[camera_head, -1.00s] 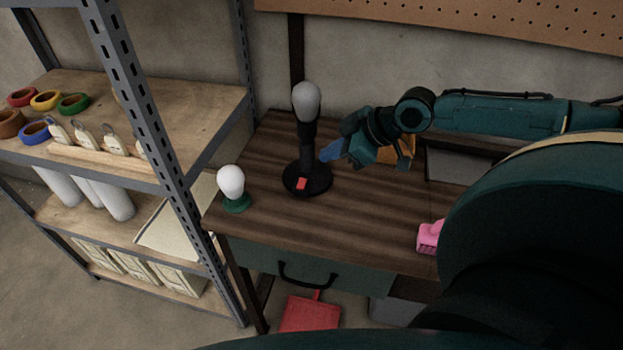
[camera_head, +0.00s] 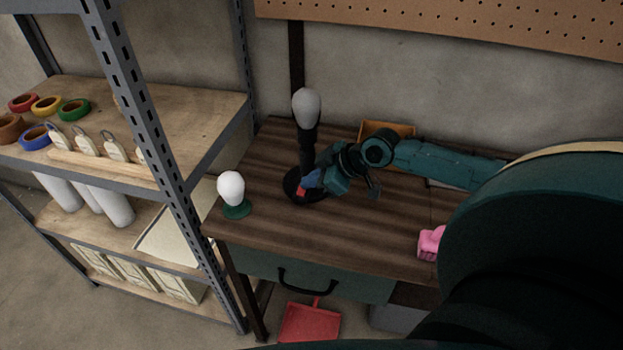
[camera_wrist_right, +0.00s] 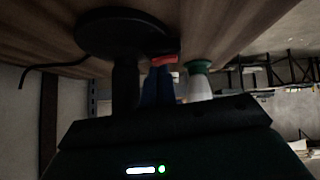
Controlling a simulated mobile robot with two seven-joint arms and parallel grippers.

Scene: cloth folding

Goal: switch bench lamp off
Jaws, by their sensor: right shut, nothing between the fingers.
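The bench lamp (camera_head: 306,140) stands upright on the wooden bench, with a black round base, a black stem and a grey, unlit bulb on top. A red switch (camera_head: 301,192) sits on the front of its base; it also shows in the right wrist view (camera_wrist_right: 164,60). My right gripper (camera_head: 308,184) is shut and empty, its blue fingertips right at the red switch. In the right wrist view the blue fingers (camera_wrist_right: 158,84) meet the switch's edge; whether they press it I cannot tell. My left gripper is not in view.
A white bulb on a green base (camera_head: 234,194) stands at the bench's left corner, near the lamp. An orange bin (camera_head: 388,130) is behind my right arm, and a pink brush (camera_head: 430,242) lies at right. A metal shelf (camera_head: 150,110) borders the left.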

